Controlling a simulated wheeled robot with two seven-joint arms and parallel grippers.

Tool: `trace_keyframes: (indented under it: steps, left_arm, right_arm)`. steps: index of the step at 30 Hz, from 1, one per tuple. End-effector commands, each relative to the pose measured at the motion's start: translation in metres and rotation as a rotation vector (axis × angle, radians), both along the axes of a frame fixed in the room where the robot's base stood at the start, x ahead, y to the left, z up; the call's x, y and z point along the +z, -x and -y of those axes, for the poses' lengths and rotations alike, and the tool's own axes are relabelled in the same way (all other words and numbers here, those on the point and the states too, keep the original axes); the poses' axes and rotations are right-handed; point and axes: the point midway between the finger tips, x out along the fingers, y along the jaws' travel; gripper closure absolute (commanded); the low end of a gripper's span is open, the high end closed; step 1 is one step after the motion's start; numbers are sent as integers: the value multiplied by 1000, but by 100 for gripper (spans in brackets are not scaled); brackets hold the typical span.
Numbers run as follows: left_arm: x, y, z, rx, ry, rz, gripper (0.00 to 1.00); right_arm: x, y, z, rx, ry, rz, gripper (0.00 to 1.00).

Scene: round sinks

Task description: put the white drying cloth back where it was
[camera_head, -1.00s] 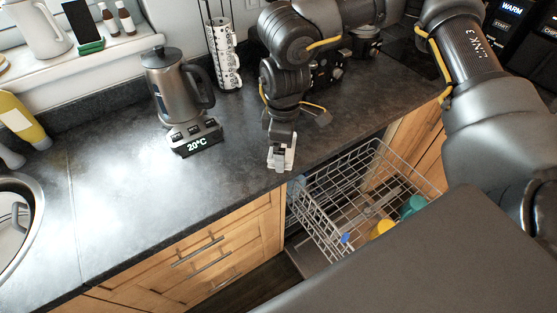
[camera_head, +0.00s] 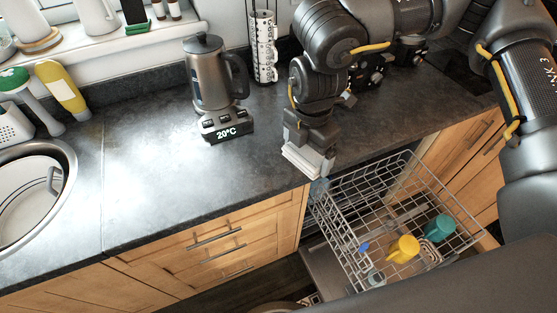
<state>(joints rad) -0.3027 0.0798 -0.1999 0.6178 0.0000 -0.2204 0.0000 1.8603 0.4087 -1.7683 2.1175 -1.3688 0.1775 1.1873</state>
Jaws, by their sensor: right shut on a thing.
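My right gripper (camera_head: 311,146) hangs just above the front edge of the dark countertop (camera_head: 150,205), left of the dishwasher rack. It is shut on a white folded piece that looks like the drying cloth (camera_head: 301,163). Most of the cloth's upper part is hidden by the fingers. I cannot tell whether the cloth touches the counter edge. My left gripper is not in view.
The open dishwasher rack (camera_head: 345,215) holds a yellow cup (camera_head: 404,249) and a teal cup (camera_head: 439,228). A steel kettle (camera_head: 211,75) and a mug rack (camera_head: 264,48) stand behind. The round sink (camera_head: 68,172) is at left. The counter between sink and kettle is clear.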

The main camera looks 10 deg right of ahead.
Motion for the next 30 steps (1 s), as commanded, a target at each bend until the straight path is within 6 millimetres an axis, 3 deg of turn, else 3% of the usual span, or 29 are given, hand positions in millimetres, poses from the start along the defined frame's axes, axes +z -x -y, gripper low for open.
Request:
trace_keyframes:
  steps: [9, 15, 25, 30]
  left_arm:
    - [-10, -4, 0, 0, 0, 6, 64]
    - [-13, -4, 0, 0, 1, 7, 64]
    - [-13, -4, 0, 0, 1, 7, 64]
    - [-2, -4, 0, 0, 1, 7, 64]
  right_arm:
    - [6, 17, -49, 804, 5, -1, 34]
    - [9, 26, -65, 1122, 7, -3, 34]
    - [11, 28, -72, 1255, 6, -4, 34]
    - [4, 7, -67, 1247, 5, -6, 34]
